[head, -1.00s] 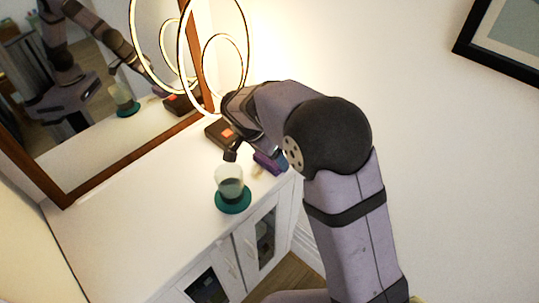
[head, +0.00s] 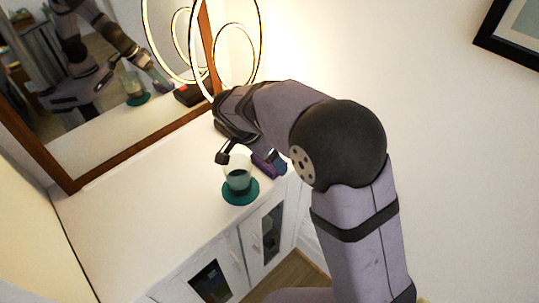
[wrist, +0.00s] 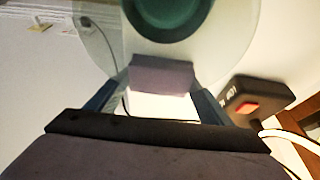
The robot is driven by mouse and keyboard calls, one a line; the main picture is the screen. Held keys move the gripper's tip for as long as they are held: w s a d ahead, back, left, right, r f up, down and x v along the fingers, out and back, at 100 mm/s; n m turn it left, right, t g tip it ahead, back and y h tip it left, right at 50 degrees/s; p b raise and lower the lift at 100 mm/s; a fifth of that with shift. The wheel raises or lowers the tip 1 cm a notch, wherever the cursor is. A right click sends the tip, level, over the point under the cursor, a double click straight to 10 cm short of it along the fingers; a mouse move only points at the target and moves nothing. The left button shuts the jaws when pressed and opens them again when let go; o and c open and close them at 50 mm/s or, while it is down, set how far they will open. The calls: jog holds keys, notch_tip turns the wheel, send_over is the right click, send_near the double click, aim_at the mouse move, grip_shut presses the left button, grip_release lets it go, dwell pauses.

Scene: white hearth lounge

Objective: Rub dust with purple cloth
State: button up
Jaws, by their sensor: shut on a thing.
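The purple cloth (head: 263,166) is a small folded block, held low over the white cabinet top at its right end. It also shows between the fingertips in the wrist view (wrist: 161,74). My gripper (wrist: 163,88) is shut on it, with one blue finger on each side. In the head view my gripper (head: 270,157) is partly hidden by my own arm. I cannot tell whether the cloth touches the surface. No dust is clearly visible now; the area under the cloth is hidden.
A dark box with an orange-red patch (wrist: 247,108) is at the right in the wrist view. A mirror (head: 128,130) and ring lamp (head: 262,40) are behind. The left cabinet top is clear.

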aim_at(261, 168)
jog(key=shift+s+a+f+b, duration=0.15)
jog(key=shift+s+a+b, duration=0.15)
jog(key=shift+s+a, duration=0.9)
notch_tip(261, 168, up, 6)
jog(key=p, duration=0.4)
jog(key=shift+w+r, duration=0.1)
jog(key=shift+r, duration=0.1)
notch_tip(261, 168, up, 3)
jog(key=shift+f+p, duration=0.1)
jog(key=shift+p, duration=0.85)
